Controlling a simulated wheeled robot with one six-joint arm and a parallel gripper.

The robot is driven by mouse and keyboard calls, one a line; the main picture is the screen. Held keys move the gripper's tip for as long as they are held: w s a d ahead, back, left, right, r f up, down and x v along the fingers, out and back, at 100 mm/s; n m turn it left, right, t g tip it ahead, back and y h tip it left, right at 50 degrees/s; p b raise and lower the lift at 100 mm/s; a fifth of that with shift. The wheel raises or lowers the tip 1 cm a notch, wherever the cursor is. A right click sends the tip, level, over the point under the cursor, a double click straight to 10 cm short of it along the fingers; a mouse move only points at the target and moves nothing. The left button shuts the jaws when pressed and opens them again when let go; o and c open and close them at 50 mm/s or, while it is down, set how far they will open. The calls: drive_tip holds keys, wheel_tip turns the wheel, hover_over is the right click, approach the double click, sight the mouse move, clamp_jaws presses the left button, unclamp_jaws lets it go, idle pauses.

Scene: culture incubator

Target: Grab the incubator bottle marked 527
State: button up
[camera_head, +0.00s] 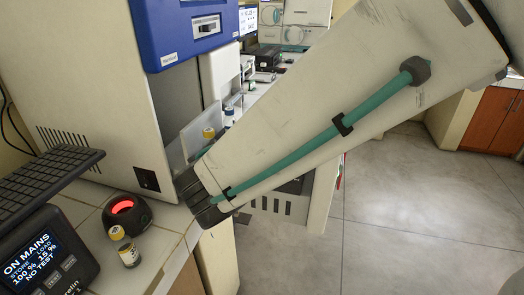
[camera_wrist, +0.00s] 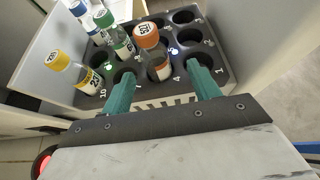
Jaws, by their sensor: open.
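In the wrist view, an orange-capped bottle (camera_wrist: 147,36) stands in the dark rack (camera_wrist: 222,70), in a hole near the number 4. Its cap carries a dark printed number that I cannot read surely. My gripper (camera_wrist: 160,70) is open, with one teal finger on either side of this bottle's lower part; contact cannot be told. A green-capped bottle (camera_wrist: 121,42), a blue-capped bottle (camera_wrist: 80,9) and a yellow-capped bottle (camera_wrist: 57,61) stand to the left.
The rack has several empty numbered holes at right. Pale walls flank it closely in the wrist view. In the head view, a small yellow-capped bottle (camera_head: 129,254) and a round device with a red glow (camera_head: 127,212) stand on the counter, near a dark display unit (camera_head: 45,258).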

drive_tip(key=x, duration=0.8)
drive_tip(key=shift+w+a+r, duration=0.25)
drive_tip(key=shift+w, duration=0.05)
drive_tip(key=c, duration=1.1)
